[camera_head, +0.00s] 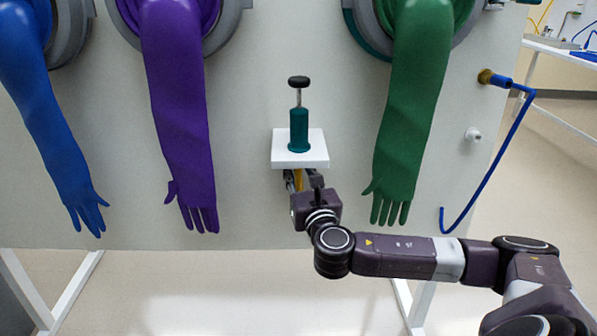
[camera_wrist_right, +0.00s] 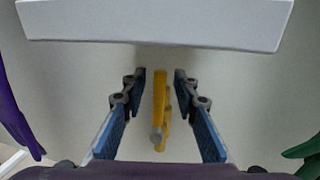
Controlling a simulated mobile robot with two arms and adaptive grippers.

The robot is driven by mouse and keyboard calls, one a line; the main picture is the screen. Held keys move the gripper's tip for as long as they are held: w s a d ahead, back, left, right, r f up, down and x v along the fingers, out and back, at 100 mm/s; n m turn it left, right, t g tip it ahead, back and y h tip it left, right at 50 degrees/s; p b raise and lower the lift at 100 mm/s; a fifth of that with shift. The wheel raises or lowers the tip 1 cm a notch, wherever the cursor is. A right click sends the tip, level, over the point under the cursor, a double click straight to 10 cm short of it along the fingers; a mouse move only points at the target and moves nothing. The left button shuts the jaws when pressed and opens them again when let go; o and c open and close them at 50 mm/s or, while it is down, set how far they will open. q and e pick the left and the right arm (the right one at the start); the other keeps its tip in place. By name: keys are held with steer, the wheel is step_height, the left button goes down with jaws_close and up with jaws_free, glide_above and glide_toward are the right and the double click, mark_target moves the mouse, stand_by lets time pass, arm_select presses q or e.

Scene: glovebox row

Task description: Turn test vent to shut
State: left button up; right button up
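A yellow lever (camera_wrist_right: 160,90), which I take to be the test vent's handle, sits on the pale panel under a white shelf. It stands nearly upright in the right wrist view, with a small grey round end near its lower part. In the head view only a bit of yellow (camera_head: 299,180) shows below the shelf. My right gripper (camera_wrist_right: 161,75) is open, its two blue-padded fingers on either side of the lever with a gap at each side. It also shows in the head view (camera_head: 297,178), partly hidden by the shelf. My left gripper is not in view.
The white shelf (camera_head: 313,160) juts out just above my right gripper and carries a teal pump-like cylinder (camera_head: 299,130) with a black knob. A purple glove (camera_head: 180,110) and a green glove (camera_head: 408,110) hang on either side. A blue hose (camera_head: 507,145) hangs at right.

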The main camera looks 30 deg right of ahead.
steer(key=shift+c, duration=0.5)
jaws_close()
